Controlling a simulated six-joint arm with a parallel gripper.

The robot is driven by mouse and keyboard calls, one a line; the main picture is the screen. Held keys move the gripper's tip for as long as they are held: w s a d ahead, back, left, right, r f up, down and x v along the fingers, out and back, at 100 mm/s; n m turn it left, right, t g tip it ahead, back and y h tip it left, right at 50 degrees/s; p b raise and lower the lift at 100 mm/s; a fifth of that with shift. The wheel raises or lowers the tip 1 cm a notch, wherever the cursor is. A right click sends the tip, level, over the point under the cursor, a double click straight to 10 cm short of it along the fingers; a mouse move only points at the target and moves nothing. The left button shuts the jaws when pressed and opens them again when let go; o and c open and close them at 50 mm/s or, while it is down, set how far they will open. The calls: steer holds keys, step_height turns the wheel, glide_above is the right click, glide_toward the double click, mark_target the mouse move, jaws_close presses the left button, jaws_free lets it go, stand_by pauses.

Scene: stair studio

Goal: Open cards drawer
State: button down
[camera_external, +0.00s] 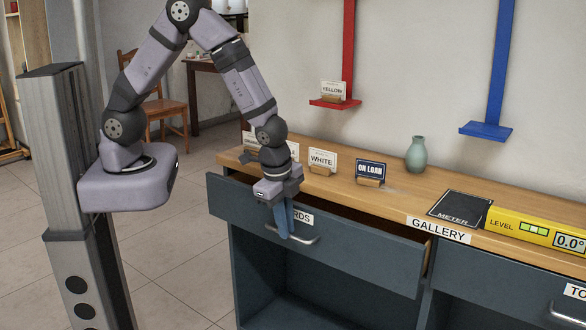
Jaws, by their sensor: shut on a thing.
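The cards drawer (360,260) is the dark blue-grey drawer at the left of the counter. My gripper partly covers its label (301,217), leaving "RDS" readable. Its front stands out from the counter, and a dark gap shows above it, so it is partly open. A silver bar handle (305,239) runs across the front. My gripper (284,222) points down at the drawer front with its blue fingers shut on the handle. The fingers hide part of the handle, and the drawer's contents cannot be made out.
On the wooden counter (394,198) stand a WHITE card (322,160), an ON LOAN sign (370,170), a green vase (416,154), a METER pad (459,208) and a yellow level (535,232). Red (335,103) and blue (485,131) wall shelves hang above. Floor before the drawer looks clear.

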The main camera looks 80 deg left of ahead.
steer(key=s+d+b, duration=0.2)
steer(key=s+d, duration=0.8)
steer(key=c, duration=1.8)
jaws_free()
steer(key=shift+c, duration=0.2)
steer(key=shift+r, duration=0.15)
step_height(320, 180, up, 7)
steer(key=d, duration=0.1)
steer(key=shift+s+p, duration=0.45)
